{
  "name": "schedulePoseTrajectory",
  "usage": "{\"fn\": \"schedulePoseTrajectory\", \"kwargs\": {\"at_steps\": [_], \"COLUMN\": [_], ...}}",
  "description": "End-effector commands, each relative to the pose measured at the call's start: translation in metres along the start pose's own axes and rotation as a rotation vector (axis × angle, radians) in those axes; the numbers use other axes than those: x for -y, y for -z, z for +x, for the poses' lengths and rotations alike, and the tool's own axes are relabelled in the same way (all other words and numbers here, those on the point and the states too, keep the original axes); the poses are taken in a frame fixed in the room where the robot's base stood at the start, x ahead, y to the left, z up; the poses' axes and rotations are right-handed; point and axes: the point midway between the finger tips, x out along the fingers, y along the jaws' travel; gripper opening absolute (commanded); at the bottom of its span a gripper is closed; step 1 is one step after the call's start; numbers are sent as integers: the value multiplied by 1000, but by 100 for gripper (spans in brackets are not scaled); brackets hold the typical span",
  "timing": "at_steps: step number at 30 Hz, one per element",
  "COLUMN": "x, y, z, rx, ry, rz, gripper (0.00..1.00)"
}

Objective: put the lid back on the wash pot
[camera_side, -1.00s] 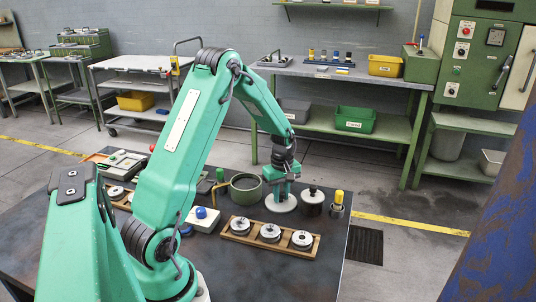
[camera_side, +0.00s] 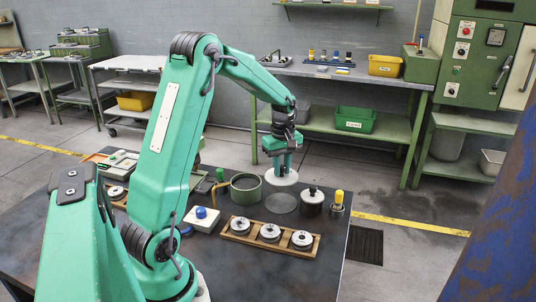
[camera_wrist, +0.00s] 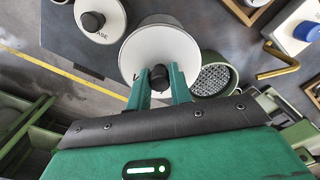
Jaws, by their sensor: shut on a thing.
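The lid is a white disc with a black knob, and in the side view the lid (camera_side: 281,178) hangs below my gripper (camera_side: 282,160). In the wrist view my gripper (camera_wrist: 160,80) is shut on the knob of the lid (camera_wrist: 160,45), whose lettering is mostly hidden by a finger.
A wooden tray (camera_side: 246,240) with round metal parts is in front. A brass pipe (camera_wrist: 280,60) stands near the pot.

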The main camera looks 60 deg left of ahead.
Motion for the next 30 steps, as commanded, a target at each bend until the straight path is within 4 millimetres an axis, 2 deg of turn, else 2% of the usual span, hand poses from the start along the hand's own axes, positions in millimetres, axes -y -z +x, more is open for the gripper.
{"fn": "schedulePoseTrajectory", "kwargs": {"at_steps": [19,23,30], "x": [3,13,45], "y": [5,17,52], "z": [-2,-5,-17], "rx": [0,0,-1], "ry": [-1,-1,-2], "rz": [-2,-4,-7], "gripper": [0,0,0]}}
